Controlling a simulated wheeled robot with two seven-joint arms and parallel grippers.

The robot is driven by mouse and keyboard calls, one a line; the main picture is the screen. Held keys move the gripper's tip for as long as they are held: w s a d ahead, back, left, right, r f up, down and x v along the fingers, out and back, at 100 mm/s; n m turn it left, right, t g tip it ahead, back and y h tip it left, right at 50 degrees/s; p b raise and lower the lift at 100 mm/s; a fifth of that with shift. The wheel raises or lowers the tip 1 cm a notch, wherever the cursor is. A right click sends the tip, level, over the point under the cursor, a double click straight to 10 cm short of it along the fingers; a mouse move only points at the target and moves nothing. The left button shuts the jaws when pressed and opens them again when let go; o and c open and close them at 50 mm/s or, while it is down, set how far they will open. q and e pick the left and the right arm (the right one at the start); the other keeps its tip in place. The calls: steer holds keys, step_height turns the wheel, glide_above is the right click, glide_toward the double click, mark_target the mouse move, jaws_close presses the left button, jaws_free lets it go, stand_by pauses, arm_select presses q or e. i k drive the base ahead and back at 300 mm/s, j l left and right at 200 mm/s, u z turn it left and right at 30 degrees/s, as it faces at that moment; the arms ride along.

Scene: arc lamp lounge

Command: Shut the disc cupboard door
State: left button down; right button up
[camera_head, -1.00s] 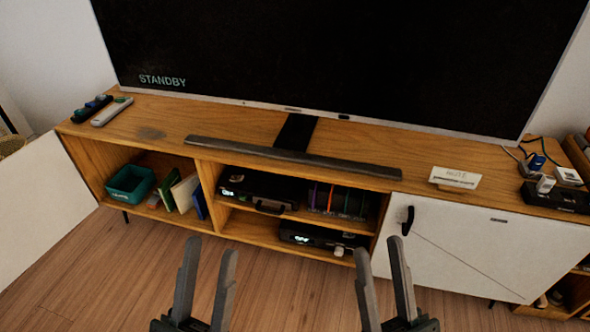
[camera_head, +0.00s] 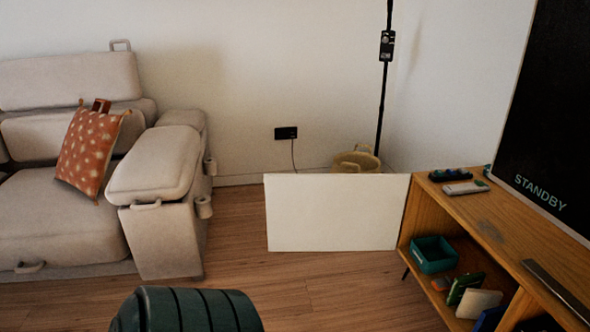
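The disc cupboard door (camera_head: 335,212) is a plain white panel that stands wide open. It sticks out to the left from the left front edge of the wooden media cabinet (camera_head: 424,213). Inside the open compartment are a teal bin (camera_head: 433,254) and several upright cases, one of them green (camera_head: 465,287). Neither of my grippers shows in the head view now, so I cannot see whether they are open or shut.
A beige sofa (camera_head: 165,165) with an orange dotted cushion (camera_head: 91,147) stands at the left. A basket (camera_head: 357,160) and a lamp pole (camera_head: 384,85) are behind the door. Wooden floor (camera_head: 330,285) lies clear before the door. A dark ribbed object (camera_head: 187,311) shows at the bottom edge.

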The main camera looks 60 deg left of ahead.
mark_target(352, 211)
steer(key=j+u, duration=0.15)
steer(key=j, duration=0.3)
steer(key=i+j+u, duration=0.15)
steer(key=j, duration=0.3)
steer(key=j+u, duration=0.2)
steer(key=j, duration=0.25)
steer(key=i+j+u, duration=0.15)
steer(key=j, duration=0.25)
steer(key=i+j+u, duration=0.15)
steer(key=j, duration=0.3)
